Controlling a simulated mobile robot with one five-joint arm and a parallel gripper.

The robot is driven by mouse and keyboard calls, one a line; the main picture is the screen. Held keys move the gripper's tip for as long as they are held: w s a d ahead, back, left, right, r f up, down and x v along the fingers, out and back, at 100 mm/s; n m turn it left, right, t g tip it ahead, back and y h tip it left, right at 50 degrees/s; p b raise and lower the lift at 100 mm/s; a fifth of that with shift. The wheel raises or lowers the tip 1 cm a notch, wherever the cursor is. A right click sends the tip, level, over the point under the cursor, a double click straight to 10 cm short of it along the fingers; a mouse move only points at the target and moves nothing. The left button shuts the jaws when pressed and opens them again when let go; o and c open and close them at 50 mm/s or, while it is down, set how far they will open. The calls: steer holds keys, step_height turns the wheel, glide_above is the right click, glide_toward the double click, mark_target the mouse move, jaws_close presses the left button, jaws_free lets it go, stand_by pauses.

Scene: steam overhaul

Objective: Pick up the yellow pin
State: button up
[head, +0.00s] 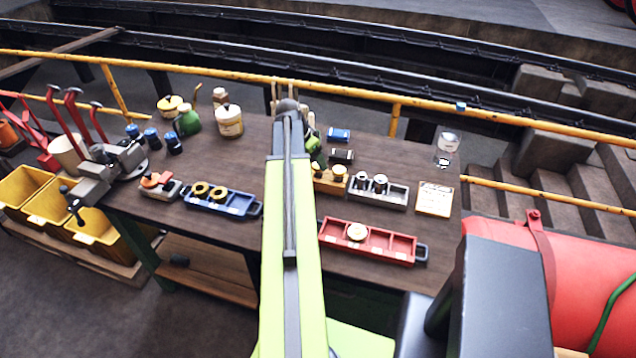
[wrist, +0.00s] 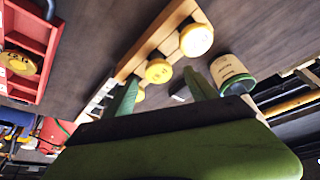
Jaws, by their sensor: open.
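A wooden rack (head: 330,187) stands on the bench just right of my arm. It holds several round-topped pieces, also seen in the wrist view on the rack (wrist: 150,40). A yellow round-topped piece, likely the yellow pin (wrist: 158,71), appears between my fingertips. A paler yellow-topped piece (wrist: 196,40) stands farther along, and another yellow piece is partly hidden by the left finger. My gripper (wrist: 160,78) is open, with its green fingers spread. I cannot tell whether they touch the pin. In the head view my arm hides most of the gripper.
A red tray (head: 404,247) with a round brass piece lies in front. A grey tray (head: 392,197) holds metal pieces at right. A blue tray (head: 238,203) holds yellow rings at left. A labelled can (wrist: 232,75) stands near the right finger. A yellow rail (head: 350,92) runs behind the bench.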

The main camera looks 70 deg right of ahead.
mark_target(317, 165)
steer(key=b+x, duration=0.2)
steer(key=x, duration=0.1)
steer(key=b+x, duration=0.2)
steer(key=b, duration=0.1)
steer(key=shift+a+f, duration=0.1)
steer(key=shift+f, duration=0.35)
steer(key=shift+r, duration=0.2)
jaws_close()
